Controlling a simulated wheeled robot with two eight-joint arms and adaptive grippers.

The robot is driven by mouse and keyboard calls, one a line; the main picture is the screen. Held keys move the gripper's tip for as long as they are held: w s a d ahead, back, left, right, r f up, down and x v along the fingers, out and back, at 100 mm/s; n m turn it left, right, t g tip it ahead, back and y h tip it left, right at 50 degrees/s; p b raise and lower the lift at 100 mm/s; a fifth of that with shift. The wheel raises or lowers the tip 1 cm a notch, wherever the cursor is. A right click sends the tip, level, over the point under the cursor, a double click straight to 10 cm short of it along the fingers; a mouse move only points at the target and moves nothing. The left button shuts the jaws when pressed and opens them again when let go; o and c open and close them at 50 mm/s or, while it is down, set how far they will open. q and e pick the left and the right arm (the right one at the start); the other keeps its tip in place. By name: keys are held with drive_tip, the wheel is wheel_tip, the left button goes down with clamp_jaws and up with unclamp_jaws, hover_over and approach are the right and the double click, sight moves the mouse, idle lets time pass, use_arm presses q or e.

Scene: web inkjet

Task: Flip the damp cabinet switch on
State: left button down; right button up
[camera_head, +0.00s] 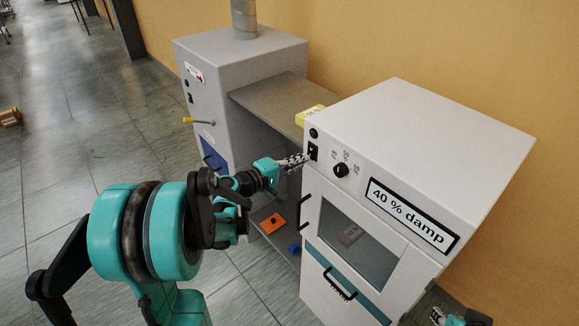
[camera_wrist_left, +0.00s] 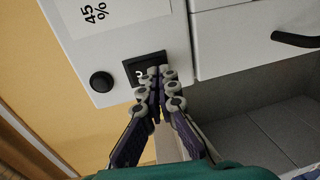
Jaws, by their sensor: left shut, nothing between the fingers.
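The damp cabinet (camera_head: 460,145) is a white box labelled "40 % damp", with a windowed door. Its black switch (camera_head: 314,152) is at the upper left of the front panel, beside a round knob (camera_head: 341,170). In the left wrist view the switch (camera_wrist_left: 143,66) is partly covered by my fingers. My left gripper (camera_head: 304,158) is shut and empty, its tips at the switch; I cannot tell whether they press it. The fingertips also show in the left wrist view (camera_wrist_left: 157,76). The rocker's position is unclear. My right gripper (camera_head: 439,315) shows only partly at the bottom edge.
A grey cabinet (camera_head: 245,60) with a pipe and yellow-handled lever stands left, joined by a grey shelf (camera_head: 275,100). A yellow block (camera_head: 309,115) is beside the damp cabinet. An orange item (camera_head: 272,223) and a blue one (camera_head: 294,248) lie low between them. Floor is open at left.

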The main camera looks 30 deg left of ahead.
use_arm(q)
drive_tip(key=shift+w+d, duration=0.15)
drive_tip(key=shift+w, duration=0.1)
drive_tip(key=shift+w+d+f+b, duration=0.1)
drive_tip(key=shift+w+f+b, duration=0.1)
drive_tip(key=shift+w+b, duration=0.15)
use_arm(e)
drive_tip(key=shift+f, duration=0.3)
use_arm(q)
drive_tip(key=shift+s+f, duration=0.1)
use_arm(e)
drive_tip(key=shift+s+f, duration=0.1)
